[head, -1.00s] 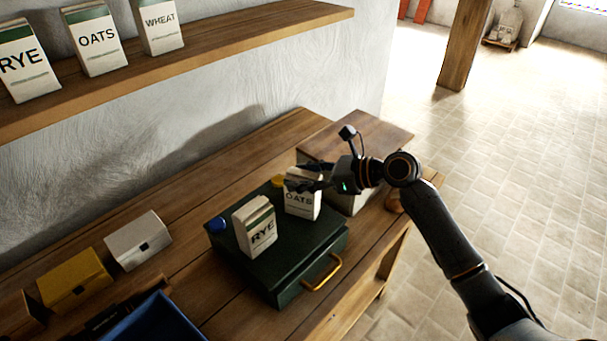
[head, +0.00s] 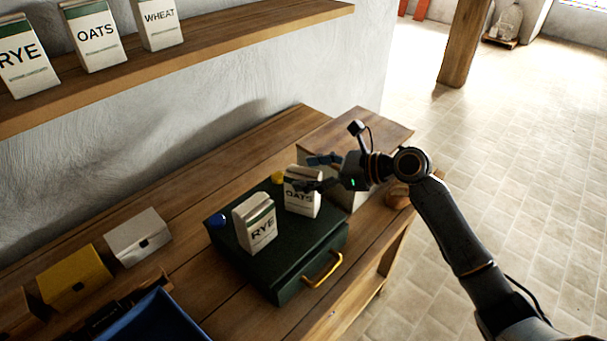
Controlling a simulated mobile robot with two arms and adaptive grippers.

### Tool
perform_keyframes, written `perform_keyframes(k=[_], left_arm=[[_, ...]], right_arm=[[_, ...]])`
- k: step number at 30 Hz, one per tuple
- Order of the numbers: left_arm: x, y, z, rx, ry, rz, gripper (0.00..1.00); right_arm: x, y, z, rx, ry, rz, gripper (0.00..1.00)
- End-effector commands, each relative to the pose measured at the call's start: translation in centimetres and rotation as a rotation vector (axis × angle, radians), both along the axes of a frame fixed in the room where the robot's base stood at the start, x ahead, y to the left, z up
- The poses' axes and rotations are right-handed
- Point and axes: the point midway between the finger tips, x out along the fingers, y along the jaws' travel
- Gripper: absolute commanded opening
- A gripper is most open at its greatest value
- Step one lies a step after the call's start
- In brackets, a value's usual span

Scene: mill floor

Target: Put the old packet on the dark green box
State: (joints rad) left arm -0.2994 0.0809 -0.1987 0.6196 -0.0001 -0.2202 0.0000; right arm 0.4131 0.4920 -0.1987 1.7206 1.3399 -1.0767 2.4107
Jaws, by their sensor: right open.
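The dark green box (head: 268,268) lies on the wooden bench, with a brass handle on its front. Two pale packets with green tops stand upright on its lid: one marked RYE (head: 256,222) and one marked OATS (head: 301,203). I cannot tell from the labels which packet is the old one. My right gripper (head: 309,173) is open at the top of the OATS packet. One finger is in front of the packet and the other shows above and behind it; I cannot tell whether they touch it. My left gripper is not in view.
A blue knob-like thing (head: 217,221) and a yellow one (head: 278,177) are at the box's edges. A wooden-lidded crate (head: 372,129) stands behind my right gripper. White (head: 138,238) and yellow (head: 75,280) boxes stand at left. The shelf (head: 240,33) above holds RYE, OATS and WHEAT packets.

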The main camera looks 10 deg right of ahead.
Motion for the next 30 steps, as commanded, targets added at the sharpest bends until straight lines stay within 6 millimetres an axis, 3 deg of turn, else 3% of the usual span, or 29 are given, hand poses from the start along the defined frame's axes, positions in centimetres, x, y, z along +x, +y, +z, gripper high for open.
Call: perform_keyframes(k=[7,13,19,30], left_arm=[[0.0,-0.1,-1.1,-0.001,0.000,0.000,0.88],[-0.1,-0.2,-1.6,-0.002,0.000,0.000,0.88],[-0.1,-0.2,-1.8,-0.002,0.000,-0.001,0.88],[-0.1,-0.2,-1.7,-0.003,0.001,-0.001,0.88]], right_arm=[[-2.8,-4.3,1.8,-0.004,-0.001,-0.002,0.71],[-4.6,-6.8,3.2,-0.003,0.000,-0.001,0.71],[-5.3,-7.8,3.8,-0.001,0.001,0.000,0.71],[-5.3,-7.8,3.9,-0.001,-0.001,0.000,0.71]])
